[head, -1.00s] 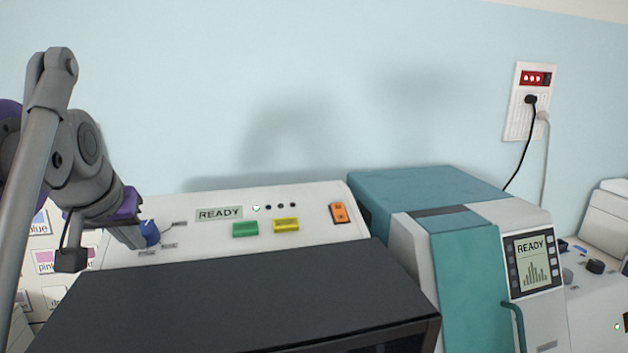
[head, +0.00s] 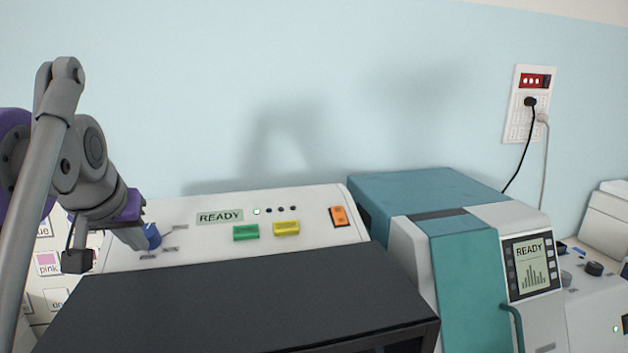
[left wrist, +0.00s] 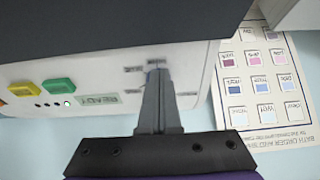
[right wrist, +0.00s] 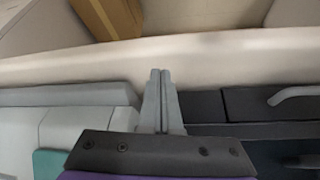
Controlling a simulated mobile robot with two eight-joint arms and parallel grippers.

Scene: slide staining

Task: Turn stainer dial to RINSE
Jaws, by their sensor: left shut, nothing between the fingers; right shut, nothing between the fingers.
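The stainer's white panel (head: 185,208) has a display (head: 220,216) reading READY. Its blue dial (head: 153,236) sits at the panel's left end, with small labels around it. My left gripper (head: 139,240) is shut at the dial's left side, its tips overlapping the dial's edge; I cannot tell whether they touch. The dial's setting cannot be read. My right gripper (right wrist: 160,75) is shut and empty, above a pale edge, and is outside the head view.
The panel also bears a green button (head: 246,232), a yellow button (head: 286,228) and an orange switch (head: 339,216). A dark lid (head: 240,290) lies in front. A teal-and-white machine (head: 465,265) stands to the right.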

